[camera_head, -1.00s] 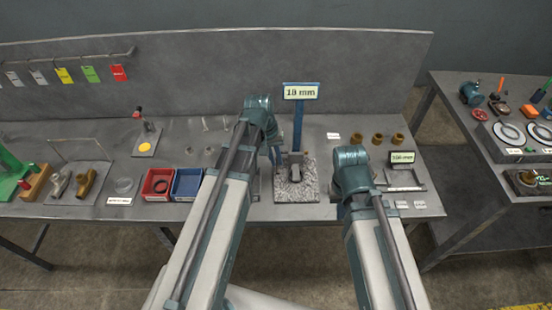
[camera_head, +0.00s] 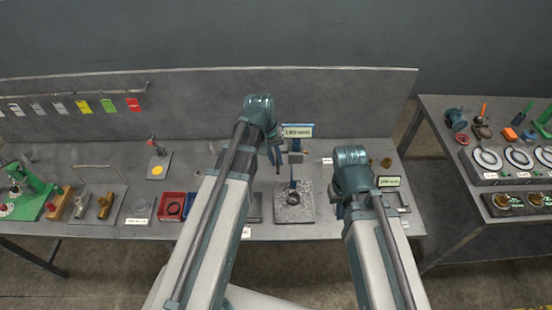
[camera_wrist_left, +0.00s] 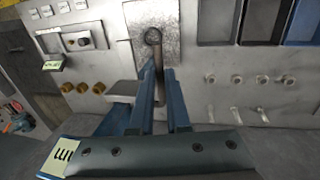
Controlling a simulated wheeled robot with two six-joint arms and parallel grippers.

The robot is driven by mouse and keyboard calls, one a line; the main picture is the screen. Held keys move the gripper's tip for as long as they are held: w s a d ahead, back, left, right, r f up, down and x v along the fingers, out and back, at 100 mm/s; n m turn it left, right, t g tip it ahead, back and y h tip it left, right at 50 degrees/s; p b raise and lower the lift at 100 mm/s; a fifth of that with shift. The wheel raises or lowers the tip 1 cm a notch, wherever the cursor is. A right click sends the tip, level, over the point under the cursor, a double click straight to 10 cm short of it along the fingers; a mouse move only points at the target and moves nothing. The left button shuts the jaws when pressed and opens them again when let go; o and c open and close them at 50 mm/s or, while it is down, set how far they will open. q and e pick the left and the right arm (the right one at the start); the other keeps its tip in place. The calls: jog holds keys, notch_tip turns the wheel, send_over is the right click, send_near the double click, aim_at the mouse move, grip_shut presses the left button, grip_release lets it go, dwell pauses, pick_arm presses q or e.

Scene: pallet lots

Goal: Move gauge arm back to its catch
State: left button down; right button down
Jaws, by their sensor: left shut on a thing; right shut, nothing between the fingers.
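A grey block, seemingly part of the gauge arm (camera_head: 296,157), sits high on the column, apart from the base. My left gripper (camera_head: 277,153) is beside the column at that height. In the left wrist view its blue fingers (camera_wrist_left: 161,100) are shut on a dark rod with a round end, apparently the gauge arm. My right gripper (camera_head: 340,211) is shut and empty, right of the base; its fingertips are mostly hidden.
A red bin (camera_head: 172,206) and a blue bin stand left of my left arm. A back panel (camera_head: 350,95) runs behind the bench. A second bench (camera_head: 435,125) with instruments stands at the right.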

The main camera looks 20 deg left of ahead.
pick_arm(q)
jog(key=c, duration=0.9)
grip_release()
jog(key=shift+r, duration=0.25)
jog(key=shift+r, duration=0.1)
jog(key=a+r+p, duration=0.1)
jog(key=r+p, duration=0.8)
jog(key=a+r+p, duration=0.1)
jog(key=r+p, duration=0.3)
jog(key=shift+s+a+r, duration=0.15)
jog(key=shift+s+a, duration=0.15)
jog(key=shift+s, duration=0.1)
jog(key=s+d+f+m+y+b, duration=0.1)
jog(key=s+d+f+m+b, duration=0.1)
jog(key=s+d+f+b, duration=0.2)
jog(key=s+d+f+m+y+b, duration=0.1)
jog(key=s+d+f+b, duration=0.3)
jog(key=f+b, duration=0.5)
jog(key=s+d+f+m+y+b, duration=0.1)
jog(key=s+d+f+m+b, duration=0.3)
jog(key=s+d+f+b, duration=0.1)
notch_tip(320, 180, down, 2)
jog(key=shift+d+f+g+y+b, duration=0.1)
jog(key=shift+g+y+b, duration=0.25)
jog(key=shift+b, duration=0.35)
